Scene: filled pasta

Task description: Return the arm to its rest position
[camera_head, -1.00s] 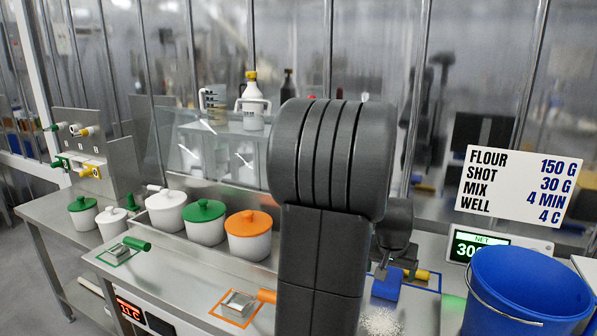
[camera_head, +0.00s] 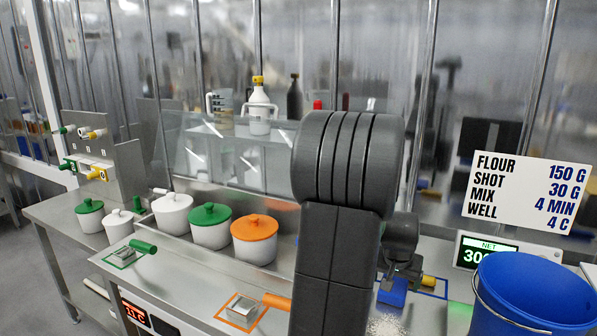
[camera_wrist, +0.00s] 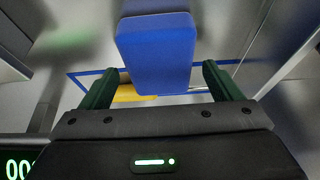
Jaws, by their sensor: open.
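My gripper (camera_wrist: 162,75) is open in the wrist view, its two green fingers apart. A blue block-like piece (camera_wrist: 157,48) lies ahead of the fingers, with visible gaps to both. A yellow part (camera_wrist: 133,93) shows behind it, and a blue outline (camera_wrist: 85,76) marks the surface there. In the head view my dark arm rises in the middle, and my gripper (camera_head: 402,268) is partly hidden behind it, above the blue piece (camera_head: 391,293) and the yellow part (camera_head: 432,281).
A blue bucket (camera_head: 530,295) stands at right beside a scale display (camera_head: 484,252). White powder (camera_head: 385,325) lies at the front. Lidded pots in green (camera_head: 210,228) and orange (camera_head: 255,240) stand left of my arm. A metal scoop (camera_head: 243,308) lies in an orange outline. Bottles stand on a rear shelf.

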